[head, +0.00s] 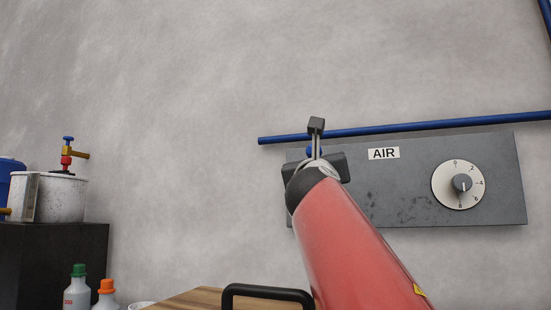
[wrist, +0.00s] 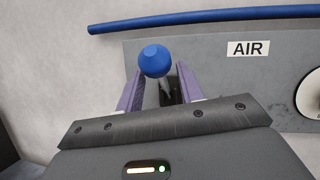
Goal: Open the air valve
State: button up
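The air valve shows as a lever with a round blue knob (wrist: 155,60) on a grey panel (wrist: 218,77) labelled AIR. In the wrist view, my gripper (wrist: 158,88) is open, with one purple finger on each side of the lever. There are gaps between the fingers and the lever stem, and the knob stands above and between the fingertips. In the head view, my gripper (head: 316,128) is in front of the panel's left end and hides most of the lever. Only a bit of the blue knob (head: 310,151) shows there.
A blue pipe (head: 420,127) runs along the panel's top edge. A numbered dial (head: 461,185) is on the panel's right. At the left, a white bucket (head: 62,198) stands on a dark cabinet (head: 60,262). Bottles (head: 76,290) and a wooden top (head: 195,300) are below.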

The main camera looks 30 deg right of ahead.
jog(key=shift+x, duration=1.05)
jog(key=shift+c, duration=0.5)
grip_shut()
